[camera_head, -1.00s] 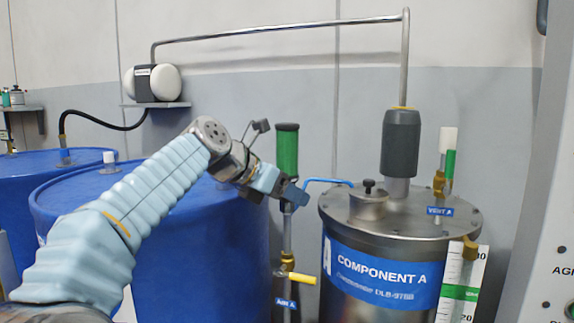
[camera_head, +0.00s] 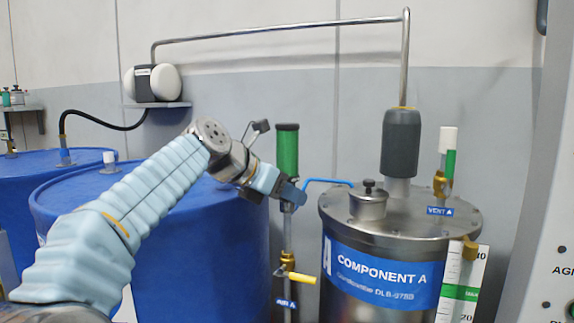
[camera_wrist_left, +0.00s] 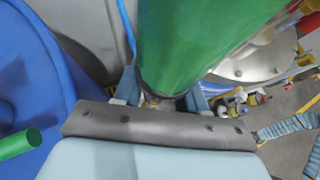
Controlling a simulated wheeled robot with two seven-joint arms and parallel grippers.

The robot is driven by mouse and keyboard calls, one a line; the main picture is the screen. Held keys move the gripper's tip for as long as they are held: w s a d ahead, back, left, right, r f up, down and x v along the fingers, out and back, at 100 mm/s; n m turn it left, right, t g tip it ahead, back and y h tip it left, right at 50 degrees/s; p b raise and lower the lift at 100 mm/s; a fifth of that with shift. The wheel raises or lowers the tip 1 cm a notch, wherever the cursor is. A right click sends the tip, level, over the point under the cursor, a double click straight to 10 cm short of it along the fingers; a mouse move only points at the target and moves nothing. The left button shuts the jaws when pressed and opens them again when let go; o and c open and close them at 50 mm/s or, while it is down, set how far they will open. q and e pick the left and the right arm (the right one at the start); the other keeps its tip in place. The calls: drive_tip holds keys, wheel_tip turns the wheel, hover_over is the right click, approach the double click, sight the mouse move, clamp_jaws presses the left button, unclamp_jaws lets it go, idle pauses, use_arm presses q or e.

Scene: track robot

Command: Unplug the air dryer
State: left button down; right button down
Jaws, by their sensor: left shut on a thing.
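The air dryer, a green cylinder with a black cap (camera_head: 287,150), stands upright on the air line left of the Component A tank. It fills the upper middle of the left wrist view (camera_wrist_left: 190,45). My left gripper (camera_head: 292,194) is at the lower end of the green cylinder. It is shut on the dryer's lower part, with a finger on each side in the left wrist view (camera_wrist_left: 160,90). The exact contact is partly hidden by the wrist's dark plate. My right gripper is not in view.
The Component A tank (camera_head: 385,275) stands close on the right, with a blue hose (camera_head: 328,181) running to it. A yellow-handled valve (camera_head: 302,278) is below the dryer. A blue drum (camera_head: 200,245) stands behind my left arm.

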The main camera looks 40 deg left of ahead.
sight(277, 163)
use_arm(q)
drive_tip(key=shift+r, duration=0.45)
idle(0.5)
drive_tip(key=shift+r, duration=1.9)
